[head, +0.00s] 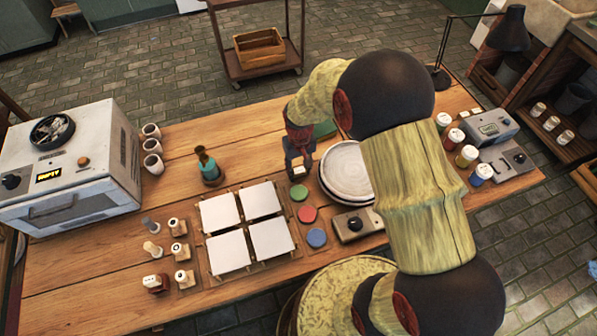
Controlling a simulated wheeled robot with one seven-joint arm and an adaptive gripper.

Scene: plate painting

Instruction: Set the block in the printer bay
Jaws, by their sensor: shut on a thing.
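My gripper (299,161) points down over the table, just left of the stacked plates. It is shut on a small pale block (298,172), of which only a part shows below the fingers. The block is near the green disc, and I cannot tell whether it touches the table. No bay is clearly marked as the printer's. A small grey box with a black knob (357,224) stands at the front.
Four-tile layout aside, white tiles (228,251) lie left of centre. Green (299,194), red and blue discs lie beside them. Stacked plates (346,172), paint jars (466,155), a teal bottle (208,166), stamps (181,250) and a white oven (70,165) also occupy the table.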

